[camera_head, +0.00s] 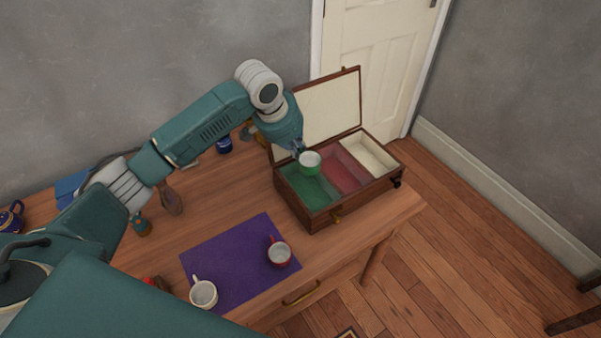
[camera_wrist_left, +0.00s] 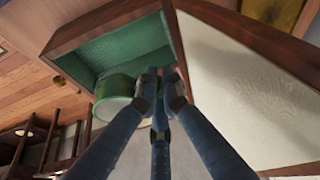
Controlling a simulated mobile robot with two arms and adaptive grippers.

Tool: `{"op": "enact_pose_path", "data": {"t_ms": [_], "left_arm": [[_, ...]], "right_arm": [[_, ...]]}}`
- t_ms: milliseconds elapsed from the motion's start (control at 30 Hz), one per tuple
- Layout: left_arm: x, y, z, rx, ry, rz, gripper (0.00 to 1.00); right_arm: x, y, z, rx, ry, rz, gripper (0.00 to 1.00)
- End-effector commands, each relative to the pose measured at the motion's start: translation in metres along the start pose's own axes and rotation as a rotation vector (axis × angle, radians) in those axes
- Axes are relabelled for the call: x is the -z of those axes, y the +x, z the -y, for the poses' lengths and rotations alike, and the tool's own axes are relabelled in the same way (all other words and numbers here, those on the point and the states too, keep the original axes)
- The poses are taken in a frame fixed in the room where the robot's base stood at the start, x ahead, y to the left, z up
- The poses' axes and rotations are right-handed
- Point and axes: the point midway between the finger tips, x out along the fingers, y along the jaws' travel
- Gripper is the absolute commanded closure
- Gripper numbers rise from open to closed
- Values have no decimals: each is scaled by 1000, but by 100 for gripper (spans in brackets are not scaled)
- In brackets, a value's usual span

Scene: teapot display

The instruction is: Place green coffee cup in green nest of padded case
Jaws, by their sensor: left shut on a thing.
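The green nest (camera_head: 303,187) is the left compartment of the open case, beside a red one and a cream one. In the left wrist view, my left gripper (camera_wrist_left: 160,84) is shut on the green cup (camera_wrist_left: 117,92), and the green nest (camera_wrist_left: 135,45) lies beyond it. The cup appears to be above the nest, and its exact height is hard to tell. My right gripper is not in view.
A red cup (camera_head: 279,254) and a white cup (camera_head: 203,294) stand on the purple mat (camera_head: 226,258). The raised case lid (camera_head: 333,105) stands behind the compartments. The red nest (camera_head: 344,171) and the cream nest (camera_head: 369,152) look empty. Several small items stand at the table's back and left.

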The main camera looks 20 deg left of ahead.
Motion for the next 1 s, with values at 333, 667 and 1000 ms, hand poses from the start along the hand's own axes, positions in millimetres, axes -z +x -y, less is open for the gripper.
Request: {"op": "enact_pose_path", "data": {"t_ms": [333, 667, 1000], "left_arm": [[-19, 48, -1, -1, 0, 0, 100], [-34, 86, 0, 0, 0, -1, 100], [-35, 89, -1, -1, 1, -1, 100]], "right_arm": [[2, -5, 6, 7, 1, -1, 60], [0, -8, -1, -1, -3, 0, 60], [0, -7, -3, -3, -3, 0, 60]]}}
